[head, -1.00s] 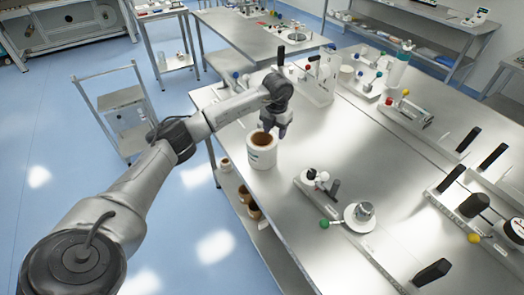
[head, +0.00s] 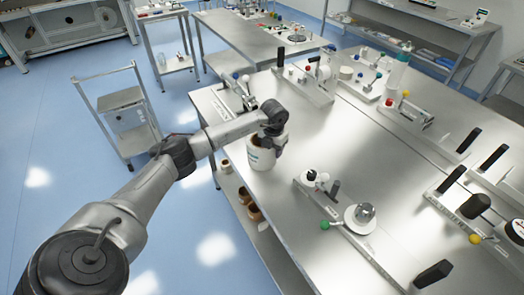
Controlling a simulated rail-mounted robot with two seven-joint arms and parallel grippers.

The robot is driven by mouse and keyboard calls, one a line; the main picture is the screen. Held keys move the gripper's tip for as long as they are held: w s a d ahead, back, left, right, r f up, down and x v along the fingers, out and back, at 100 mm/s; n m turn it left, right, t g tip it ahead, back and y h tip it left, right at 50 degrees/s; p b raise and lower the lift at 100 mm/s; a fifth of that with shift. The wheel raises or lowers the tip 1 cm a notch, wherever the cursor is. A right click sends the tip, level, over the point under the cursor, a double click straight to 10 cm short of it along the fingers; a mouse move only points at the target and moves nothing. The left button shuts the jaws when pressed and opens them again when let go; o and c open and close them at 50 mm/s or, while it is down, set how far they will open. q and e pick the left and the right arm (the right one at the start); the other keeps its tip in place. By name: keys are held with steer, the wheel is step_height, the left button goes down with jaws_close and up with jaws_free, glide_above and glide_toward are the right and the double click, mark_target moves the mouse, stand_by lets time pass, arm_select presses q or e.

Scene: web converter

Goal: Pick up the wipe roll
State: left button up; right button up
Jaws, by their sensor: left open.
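The wipe roll (head: 259,161) is a white cylinder with a brown core, standing upright near the left edge of the steel table in the head view. My left gripper (head: 271,148) is open and low at the top of the roll, on its right side. It hides part of the roll's rim and core. I cannot tell whether a finger is inside the core or whether the fingers touch the roll. My right gripper does not show.
The steel table (head: 300,215) is bare just right of the roll. A fixture with a green knob (head: 325,225) stands to the front right, and a lever fixture (head: 310,82) stands behind. Brown-topped rolls sit on a shelf below the table's left edge.

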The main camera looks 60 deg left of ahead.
arm_select(q)
jaws_close()
stand_by(0.4)
steer(key=shift+r, duration=0.15)
